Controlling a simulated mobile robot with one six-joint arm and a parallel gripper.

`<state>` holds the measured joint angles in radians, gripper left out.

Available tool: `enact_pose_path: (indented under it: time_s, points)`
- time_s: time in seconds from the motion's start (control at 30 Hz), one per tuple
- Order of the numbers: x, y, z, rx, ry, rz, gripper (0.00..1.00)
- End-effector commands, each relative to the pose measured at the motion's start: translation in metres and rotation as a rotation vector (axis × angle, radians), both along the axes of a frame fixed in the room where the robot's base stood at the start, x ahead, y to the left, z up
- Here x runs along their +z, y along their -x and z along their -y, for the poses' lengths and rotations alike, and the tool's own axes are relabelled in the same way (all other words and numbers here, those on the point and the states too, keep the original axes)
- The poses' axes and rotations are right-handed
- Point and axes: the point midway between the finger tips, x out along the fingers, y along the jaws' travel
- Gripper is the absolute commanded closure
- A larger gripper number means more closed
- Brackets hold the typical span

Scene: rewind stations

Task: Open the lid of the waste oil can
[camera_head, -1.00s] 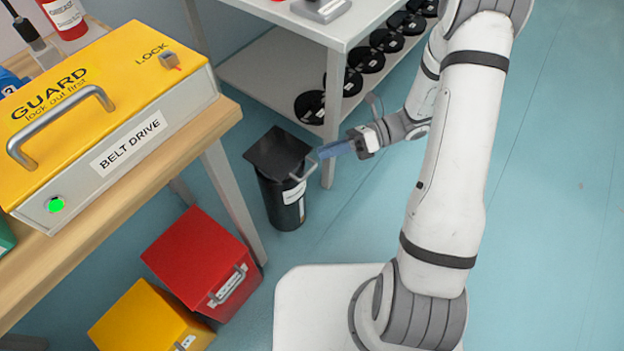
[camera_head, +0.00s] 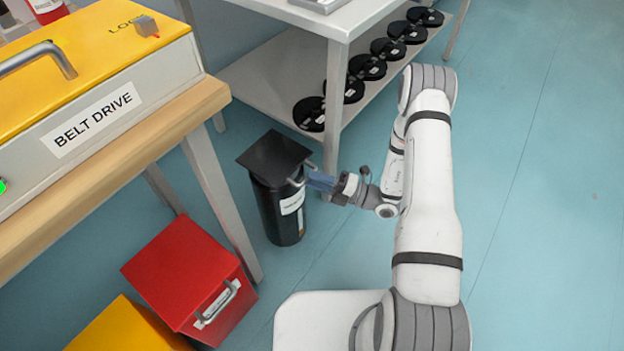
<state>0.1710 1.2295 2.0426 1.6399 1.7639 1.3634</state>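The waste oil can is a black cylinder (camera_head: 279,215) with a white label, standing on the floor between the wooden-topped bench and the white shelf table. A light handle (camera_head: 298,178) sticks out at the lid's right side. My gripper (camera_head: 313,180), with blue fingers, is at the handle from the right, touching it or very close. The fingers overlap the handle in this view, so I cannot tell whether they are open or closed around it.
A red box (camera_head: 185,275) with a handle and a yellow box (camera_head: 125,330) stand on the floor at the lower left. The bench (camera_head: 150,150) bears a yellow belt drive guard (camera_head: 85,50). Black reels (camera_head: 368,66) sit on the lower shelf. The floor at right is clear.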

Motion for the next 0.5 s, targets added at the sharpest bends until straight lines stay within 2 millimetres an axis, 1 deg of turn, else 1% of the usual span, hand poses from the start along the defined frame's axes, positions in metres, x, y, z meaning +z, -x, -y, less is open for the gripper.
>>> enact_pose_path:
  time_s: [0.03,0.1,0.2,0.5]
  points:
    - [0.000,-0.002,-0.007,0.003,0.001,0.001,0.66]
    - [0.002,-0.004,-0.014,0.003,0.001,0.001,0.66]
    - [0.003,-0.005,-0.021,0.002,0.000,0.001,0.66]
    - [0.005,-0.006,-0.023,0.001,0.001,0.000,0.66]
